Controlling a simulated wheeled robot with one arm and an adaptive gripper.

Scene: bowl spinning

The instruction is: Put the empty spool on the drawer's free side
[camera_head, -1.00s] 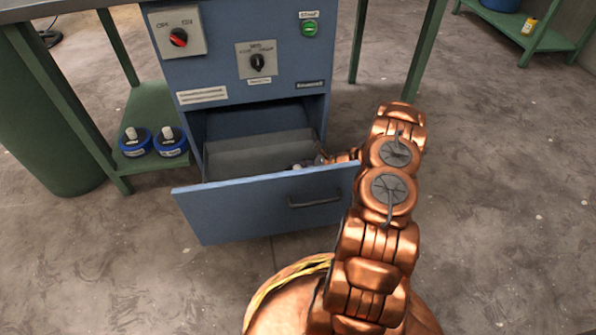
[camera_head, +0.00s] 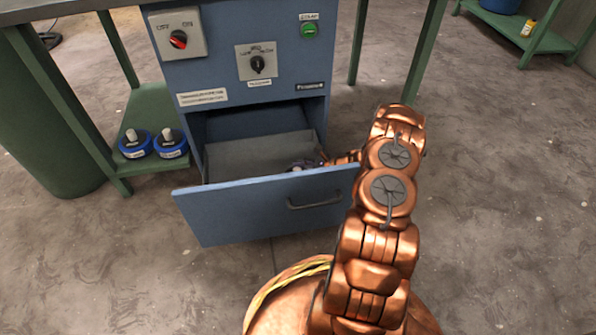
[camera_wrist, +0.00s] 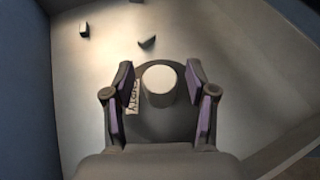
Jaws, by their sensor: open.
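The empty spool (camera_wrist: 160,84) stands upright in the wrist view, with a pale core, a dark round flange and a label reading EMPTY. It appears to rest on the drawer floor. My gripper (camera_wrist: 159,72) is open, with one finger on each side of the core and visible gaps. The blue drawer (camera_head: 258,210) is pulled out of the cabinet in the head view. My gripper reaches into its right part there; the drawer front and my arm hide most of it and the spool. The drawer's left part looks bare.
In the wrist view, small dark pieces (camera_wrist: 84,31) stand on the pale drawer floor (camera_wrist: 75,110). Blue drawer walls (camera_wrist: 24,90) rise at the left. Two blue spools (camera_head: 170,145) sit on a green shelf (camera_head: 150,104) left of the cabinet (camera_head: 215,75).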

